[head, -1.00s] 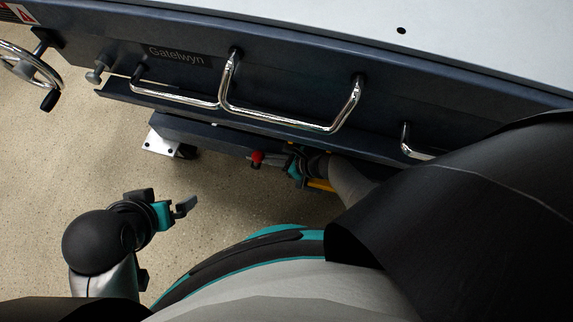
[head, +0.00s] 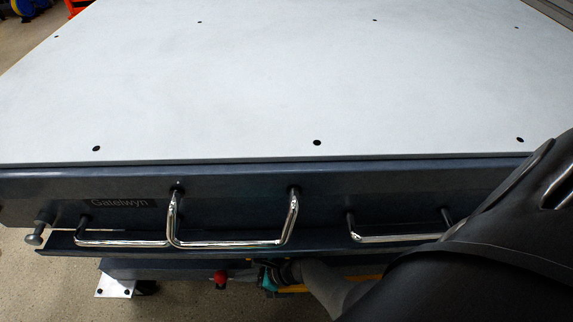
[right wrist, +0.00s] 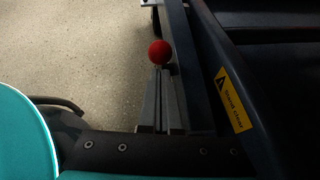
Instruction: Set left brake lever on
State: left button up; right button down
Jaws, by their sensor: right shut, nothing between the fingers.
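The brake lever's red ball knob (head: 220,279) shows low in the head view, below the front edge of the bench-like cart. My right gripper (head: 243,274) is just right of the knob, under the cart's edge, with its fingers pointing at it. In the right wrist view the red knob (right wrist: 160,52) sits right at the tips of my shut right fingers (right wrist: 161,72). Nothing shows between the fingers. I cannot tell whether the tips touch the knob. The lever's shaft is hidden. My left gripper is out of view.
Chrome handles (head: 225,243) stick out along the cart's front. The broad pale top (head: 250,90) is clear. A white foot plate (head: 114,286) by a caster stands at lower left. A yellow warning label (right wrist: 233,100) is on the dark side panel.

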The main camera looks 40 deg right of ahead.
jog(key=s+d, duration=0.8)
jog(key=d, duration=0.1)
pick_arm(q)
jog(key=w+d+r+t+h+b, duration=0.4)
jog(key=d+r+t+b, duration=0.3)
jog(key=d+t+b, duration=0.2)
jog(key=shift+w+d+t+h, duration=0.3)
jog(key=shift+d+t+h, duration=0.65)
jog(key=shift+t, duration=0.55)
pick_arm(e)
jog(key=n+t+y, duration=0.1)
jog(key=n, duration=1.7)
send_near(221, 282)
jog(key=w+a+f, duration=0.1)
jog(key=w+f, duration=0.2)
jog(key=f, duration=0.2)
jog(key=shift+w+a, duration=0.4)
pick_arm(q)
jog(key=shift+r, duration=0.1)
